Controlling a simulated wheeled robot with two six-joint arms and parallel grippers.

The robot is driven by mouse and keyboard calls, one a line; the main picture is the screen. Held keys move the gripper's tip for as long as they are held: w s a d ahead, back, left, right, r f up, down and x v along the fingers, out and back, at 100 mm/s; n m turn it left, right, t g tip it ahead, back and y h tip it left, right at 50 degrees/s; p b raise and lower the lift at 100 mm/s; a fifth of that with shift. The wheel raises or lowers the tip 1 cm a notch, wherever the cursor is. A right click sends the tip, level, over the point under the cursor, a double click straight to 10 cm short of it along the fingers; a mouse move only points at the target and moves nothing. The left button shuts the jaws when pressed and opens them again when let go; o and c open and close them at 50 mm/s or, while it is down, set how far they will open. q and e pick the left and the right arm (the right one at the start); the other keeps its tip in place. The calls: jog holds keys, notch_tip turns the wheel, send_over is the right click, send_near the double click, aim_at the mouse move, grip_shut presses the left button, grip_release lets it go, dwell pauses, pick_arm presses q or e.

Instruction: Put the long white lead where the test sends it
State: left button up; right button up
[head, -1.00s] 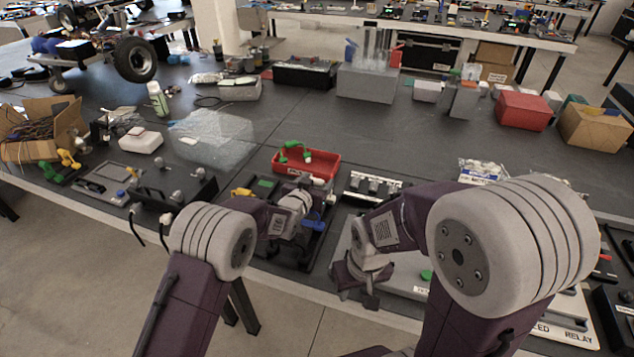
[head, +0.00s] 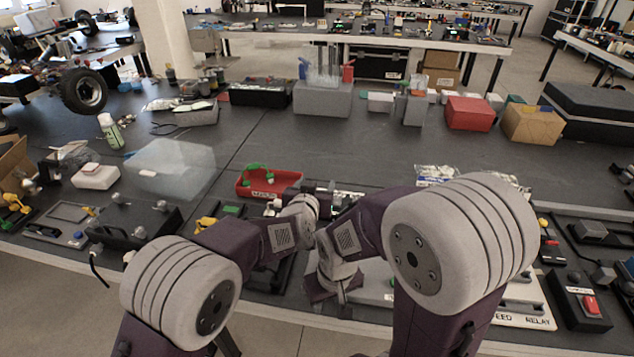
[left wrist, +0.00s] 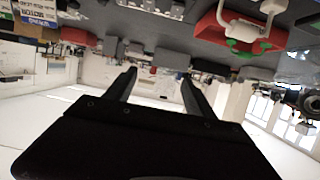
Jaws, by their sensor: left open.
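A red tray (head: 284,188) stands on the bench with green plug-like parts (head: 256,169) and a small white part in it. In the left wrist view, which looks upside down, the red tray (left wrist: 204,40) shows with a white curved lead (left wrist: 236,17) and green ends. I cannot tell its length. My left gripper (head: 318,192) is beside the tray's right front corner; its two fingers (left wrist: 158,82) are apart with nothing between them. My right gripper (head: 326,290) hangs low at the bench's front edge; its finger gap is unclear. My arms hide much of the work area.
A dark box with knobs (head: 140,222) stands at left, near a clear cover (head: 172,168). A white relay board (head: 520,314) and a black box with a red switch (head: 582,300) lie at right. The bench behind the red tray is mostly clear.

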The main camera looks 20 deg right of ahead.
pick_arm(q)
jog(key=shift+s+d+r, duration=0.1)
jog(key=shift+s+d, duration=0.05)
pick_arm(e)
jog(key=shift+r, duration=0.1)
dwell(0.5)
